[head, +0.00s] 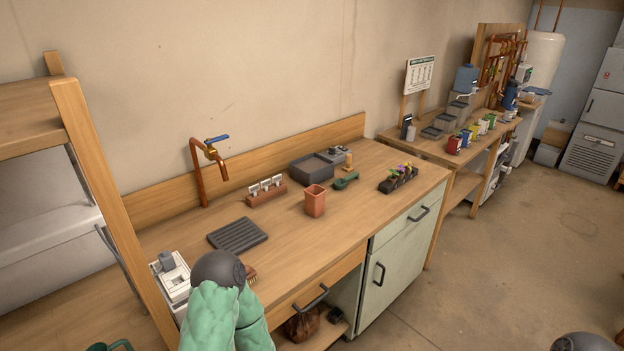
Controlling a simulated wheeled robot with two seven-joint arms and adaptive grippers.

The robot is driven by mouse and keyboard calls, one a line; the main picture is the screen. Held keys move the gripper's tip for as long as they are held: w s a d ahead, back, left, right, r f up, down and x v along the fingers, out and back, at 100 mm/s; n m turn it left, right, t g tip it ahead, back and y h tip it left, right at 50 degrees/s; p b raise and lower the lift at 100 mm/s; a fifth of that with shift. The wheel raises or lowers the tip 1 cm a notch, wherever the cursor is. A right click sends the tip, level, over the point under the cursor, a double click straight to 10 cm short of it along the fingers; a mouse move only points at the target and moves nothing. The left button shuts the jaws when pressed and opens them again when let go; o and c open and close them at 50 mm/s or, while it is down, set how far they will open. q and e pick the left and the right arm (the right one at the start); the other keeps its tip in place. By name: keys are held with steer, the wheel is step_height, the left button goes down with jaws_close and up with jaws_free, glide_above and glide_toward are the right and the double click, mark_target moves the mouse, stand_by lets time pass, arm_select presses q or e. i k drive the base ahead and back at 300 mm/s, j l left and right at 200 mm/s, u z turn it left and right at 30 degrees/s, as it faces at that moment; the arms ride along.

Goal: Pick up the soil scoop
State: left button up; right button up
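A small dark green object, which looks like the soil scoop (346,181), lies on the wooden worktop. It is behind and to the right of a terracotta pot (315,201) and in front of a dark grey tray (311,170). It stands apart from the pot, and nothing hides it. Neither of my grippers shows in the head view, so nothing is seen holding or touching the scoop.
A seedling tray (398,179) is right of the scoop. A rack with white labels (266,191) and a ribbed dark tray (238,235) are left. A copper tap (210,165) rises behind. The worktop front is mostly clear. A wooden shelf post (112,190) stands at left.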

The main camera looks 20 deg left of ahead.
mark_target(338, 185)
steer(key=i+l, duration=1.15)
steer(key=i+l+u, duration=0.1)
steer(key=i+l, duration=0.45)
steer(key=l, duration=0.2)
steer(key=i+l, duration=1.1)
steer(key=l, duration=0.25)
